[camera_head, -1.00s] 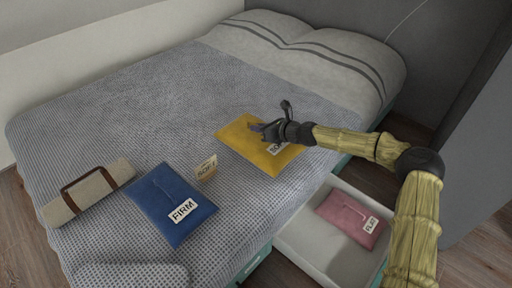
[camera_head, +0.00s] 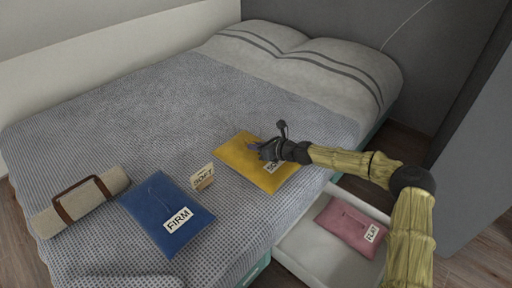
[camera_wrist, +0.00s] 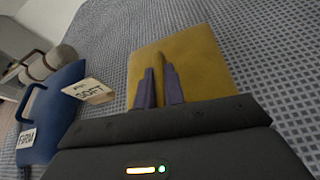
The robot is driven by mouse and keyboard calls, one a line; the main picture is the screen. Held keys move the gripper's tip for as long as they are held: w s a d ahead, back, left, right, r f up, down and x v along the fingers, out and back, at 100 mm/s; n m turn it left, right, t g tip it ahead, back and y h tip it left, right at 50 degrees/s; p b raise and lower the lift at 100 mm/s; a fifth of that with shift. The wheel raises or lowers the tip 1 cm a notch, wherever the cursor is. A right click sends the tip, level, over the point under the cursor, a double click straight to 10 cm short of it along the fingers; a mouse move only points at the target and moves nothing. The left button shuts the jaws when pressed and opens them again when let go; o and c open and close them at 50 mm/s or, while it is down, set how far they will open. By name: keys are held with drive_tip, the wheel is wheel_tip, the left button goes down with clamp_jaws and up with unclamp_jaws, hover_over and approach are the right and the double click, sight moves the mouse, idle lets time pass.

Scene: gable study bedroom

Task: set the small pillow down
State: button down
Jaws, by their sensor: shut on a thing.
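The small pillow is a flat mustard-yellow cushion (camera_head: 240,156) with a white label partly hidden by my gripper. It lies flat at the bed's right side, on or just above the grey cover; I cannot tell which. My gripper (camera_head: 266,151) is shut on a raised ridge in its middle. In the wrist view the purple fingers (camera_wrist: 160,88) stand on both sides of that ridge, and the yellow cushion (camera_wrist: 205,62) spreads out beyond them. A small card reading "SOFT" (camera_head: 202,177) stands on the cover, left of the yellow cushion.
A blue cushion labelled "FIRM" (camera_head: 158,205) and a beige roll with a brown strap (camera_head: 92,196) lie left on the bed (camera_head: 190,110). A pink cushion (camera_head: 345,222) lies in an open white drawer (camera_head: 310,245) below the bed's right edge. Striped pillows (camera_head: 330,65) are at the head.

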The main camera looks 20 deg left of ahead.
drive_tip(key=c, duration=1.5)
unclamp_jaws()
drive_tip(key=shift+f, duration=0.1)
drive_tip(key=shift+s+d+r, duration=0.1)
drive_tip(key=shift+d+r, duration=0.25)
drive_tip(key=shift+d, duration=0.05)
drive_tip(key=p+v, duration=0.4)
drive_tip(key=v, duration=0.7)
drive_tip(key=shift+s, duration=0.1)
